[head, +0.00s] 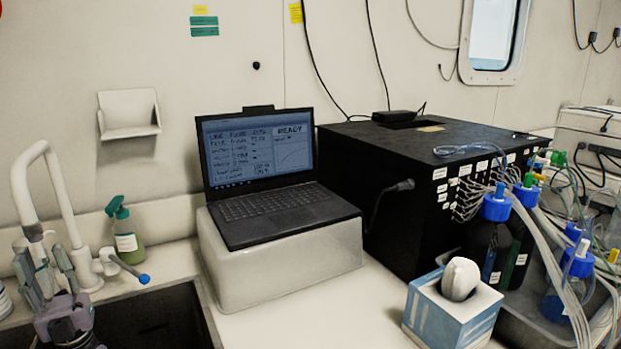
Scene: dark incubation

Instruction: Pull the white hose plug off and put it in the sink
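A white arched tap (60,185) stands at the left, with its spout end pointing down. A pale piece (39,252) sits under the spout end; I cannot tell for sure whether it is the white hose plug. My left gripper (43,260) reaches up from below, its two fingers apart on either side of this pale piece. I cannot make out contact with it. The dark sink (160,318) lies below and right of the gripper, partly cut off by the lower edge. My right gripper is not in view.
A green spray bottle (125,232) and a blue-tipped tap lever (143,279) stand close to the tap. A laptop (262,165) on a white block (285,265) is right of the sink. A tissue box (445,315) and blue-capped bottles (497,205) are farther right.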

